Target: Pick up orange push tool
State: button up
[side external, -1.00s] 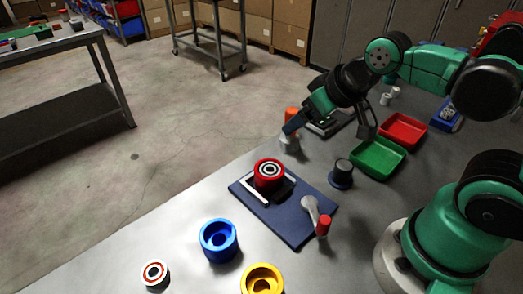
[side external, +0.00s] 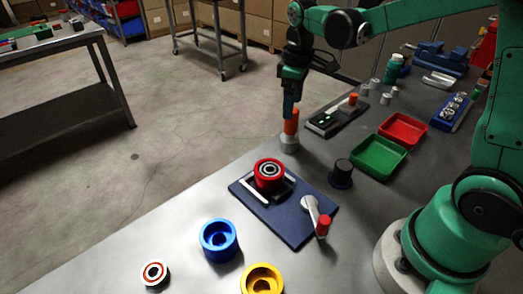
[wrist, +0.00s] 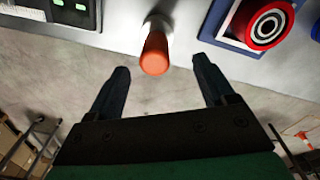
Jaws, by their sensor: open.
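The orange push tool (side external: 291,125) stands upright near the table's far edge, with an orange handle above a pale round base (side external: 289,144). In the side view my gripper (side external: 289,106) points down at the handle, its fingers overlapping the handle's upper part. In the wrist view the orange push tool (wrist: 155,52) lies ahead of and between my two spread dark fingers (wrist: 160,72). My gripper is open, with clear space on both sides of the handle.
A blue plate (side external: 290,232) with a red round part (side external: 268,174) and a crank stands nearby. A dark knob (side external: 341,174), a green tray (side external: 378,158), a red tray (side external: 403,130) and a dark device (side external: 334,118) are to the right. Blue and yellow cups stand in front.

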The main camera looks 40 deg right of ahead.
aim_at(291, 123)
jog(key=shift+w+d+f, duration=0.25)
jog(key=shift+f, duration=2.9)
grip_shut()
